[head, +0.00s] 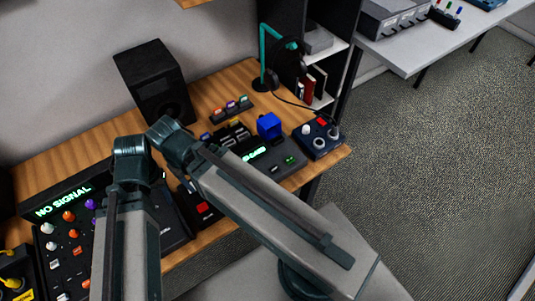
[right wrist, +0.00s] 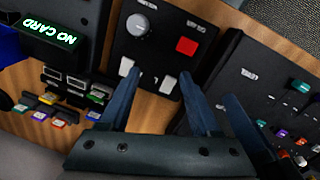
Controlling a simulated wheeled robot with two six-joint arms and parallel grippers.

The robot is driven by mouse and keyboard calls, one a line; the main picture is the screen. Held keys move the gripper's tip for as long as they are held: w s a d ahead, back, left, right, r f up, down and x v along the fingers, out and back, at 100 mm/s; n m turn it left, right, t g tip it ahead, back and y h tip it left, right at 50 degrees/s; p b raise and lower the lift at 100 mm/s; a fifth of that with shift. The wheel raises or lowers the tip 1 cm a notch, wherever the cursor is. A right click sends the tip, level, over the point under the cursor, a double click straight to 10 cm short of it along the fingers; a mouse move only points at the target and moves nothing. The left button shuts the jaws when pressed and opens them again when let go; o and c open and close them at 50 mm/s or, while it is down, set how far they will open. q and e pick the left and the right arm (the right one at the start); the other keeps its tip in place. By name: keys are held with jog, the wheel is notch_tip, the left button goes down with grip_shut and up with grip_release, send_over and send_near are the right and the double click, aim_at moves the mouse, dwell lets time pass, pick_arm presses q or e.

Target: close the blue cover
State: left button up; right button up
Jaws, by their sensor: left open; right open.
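The blue cover (head: 268,124) stands raised at the back of a black device (head: 275,165) with a green-lit display. In the right wrist view, a blue part (right wrist: 8,42) shows at the left edge beside the "NO CARD" display (right wrist: 48,36). My left gripper (head: 132,153) is at the far end of the left arm, well left of the cover; its fingers are not clear. My right gripper (right wrist: 160,88) is open and empty over a panel with a red button (right wrist: 187,46), apart from the cover. In the head view my right arm hides part of the desk.
A control box with a red button (head: 322,122) stands right of the cover. A teal headphone stand (head: 265,55) and a speaker (head: 155,82) are behind. A mixer (head: 62,250) and a "NO SIGNAL" display (head: 64,203) are at left. The wooden desk's right edge is near the control box.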

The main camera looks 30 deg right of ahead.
jog(key=shift+m, duration=0.6)
jog(key=w+d+r+p, duration=0.1)
jog(key=w+d, duration=0.1)
jog(key=w+d+r+p, duration=0.1)
jog(key=w+d, duration=0.1)
jog(key=w+d+r+p, duration=0.1)
jog(key=w+d, duration=0.1)
jog(key=w, duration=0.1)
jog(key=shift+d+r, duration=0.3)
jog(key=shift+d, duration=0.05)
jog(key=shift+c, duration=0.3)
notch_tip(320, 180, up, 6)
jog(key=m+y+p, duration=0.1)
jog(key=m+p, duration=0.1)
jog(key=p, duration=0.5)
send_over(267, 125)
jog(key=w+d, duration=0.2)
jog(key=w, duration=0.4)
pick_arm(q)
notch_tip(267, 125, up, 10)
jog(key=shift+f, duration=0.2)
pick_arm(e)
jog(key=shift+w+a+f, duration=0.1)
jog(key=shift+w+a, duration=0.05)
jog(key=shift+a, duration=0.1)
pick_arm(q)
jog(key=shift+f+b, duration=0.1)
jog(key=shift+b, duration=0.25)
